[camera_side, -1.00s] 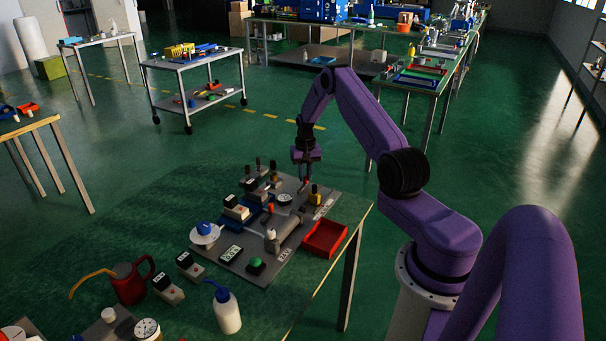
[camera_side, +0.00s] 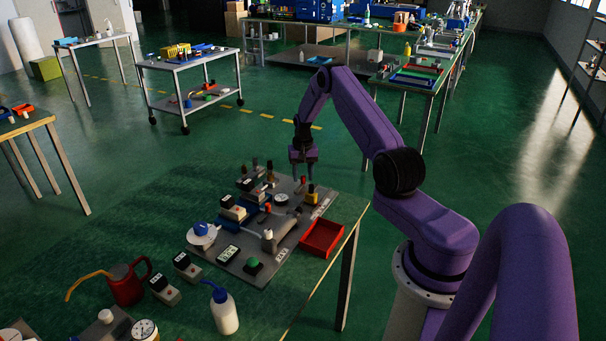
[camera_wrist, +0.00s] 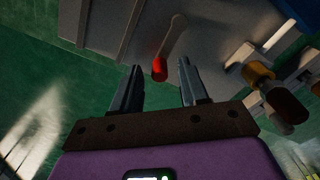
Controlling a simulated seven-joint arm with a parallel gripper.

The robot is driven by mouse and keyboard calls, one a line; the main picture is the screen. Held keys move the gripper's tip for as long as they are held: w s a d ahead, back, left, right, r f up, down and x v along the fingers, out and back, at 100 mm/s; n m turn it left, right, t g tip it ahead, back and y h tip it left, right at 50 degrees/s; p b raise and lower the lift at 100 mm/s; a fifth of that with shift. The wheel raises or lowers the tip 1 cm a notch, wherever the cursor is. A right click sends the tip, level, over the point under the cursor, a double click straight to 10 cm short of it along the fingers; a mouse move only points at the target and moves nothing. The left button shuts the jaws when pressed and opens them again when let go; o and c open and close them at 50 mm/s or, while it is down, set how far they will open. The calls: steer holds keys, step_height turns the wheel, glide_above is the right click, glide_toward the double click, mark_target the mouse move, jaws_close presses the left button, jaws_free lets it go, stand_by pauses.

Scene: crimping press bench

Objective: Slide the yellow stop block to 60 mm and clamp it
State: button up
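The yellow stop block (camera_side: 312,196) stands near the right back of the grey base plate. My gripper (camera_side: 303,180) is above the plate's back right, just left of and above the block. In the wrist view its two fingers (camera_wrist: 160,82) are apart with nothing held between them. A lever with a red tip (camera_wrist: 160,68) shows beyond the gap between the fingertips. I cannot tell whether the block is clamped, and the scale reading is unreadable.
A red tray (camera_side: 322,239) stands at the plate's right edge. A grey cylinder (camera_side: 281,232), a green button (camera_side: 253,264) and several dark-knobbed parts crowd the plate. A blue-capped bottle (camera_side: 224,311) and a red oil can (camera_side: 126,285) stand in front.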

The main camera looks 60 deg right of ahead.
step_height(320, 180, up, 18)
steer(key=shift+f, duration=0.25)
stand_by(0.3)
steer(key=a+r+n, duration=0.3)
steer(key=a+n, duration=0.1)
steer(key=a, duration=0.9)
steer(key=a+r+n, duration=0.3)
steer(key=a+n, duration=0.1)
steer(key=a, duration=0.9)
steer(key=s+a+r+n, duration=0.2)
steer(key=s+a+n, duration=0.6)
steer(key=s+a, duration=0.8)
steer(key=s+d+f+n, duration=0.1)
steer(key=s+n, duration=0.6)
steer(key=s, duration=0.9)
steer(key=shift+s+d+f, duration=0.15)
steer(key=shift+s+d, duration=0.05)
steer(key=shift+d, duration=0.15)
